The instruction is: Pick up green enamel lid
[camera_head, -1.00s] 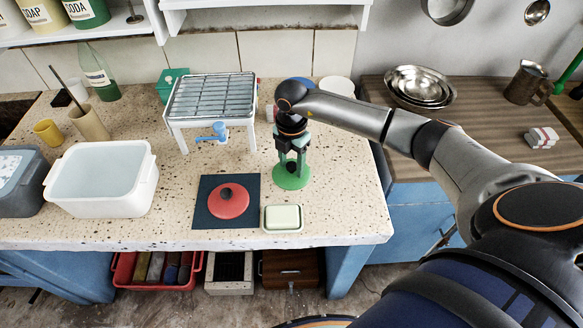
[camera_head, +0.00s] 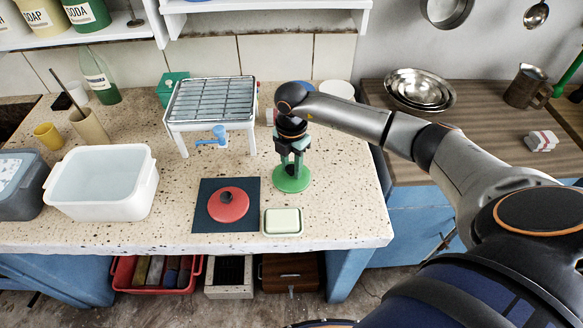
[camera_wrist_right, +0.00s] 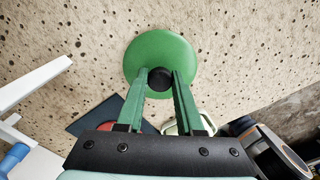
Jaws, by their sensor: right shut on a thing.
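The green enamel lid (camera_head: 291,184) is a round green disc with a black knob, on the speckled stone counter right of the dark mat. In the right wrist view the lid (camera_wrist_right: 178,50) lies flat below my fingers, its black knob (camera_wrist_right: 160,79) between the two fingertips. My right gripper (camera_head: 292,168) points down at the lid from above and is shut on the knob. Whether the lid touches the counter I cannot tell. My left gripper is not in view.
A red lid (camera_head: 228,205) lies on a dark blue mat (camera_head: 207,222), with a pale green soap dish (camera_head: 283,221) beside it. A white rack (camera_head: 213,101) stands behind left. A white tub (camera_head: 101,184) is at the left. Counter right of the lid is clear.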

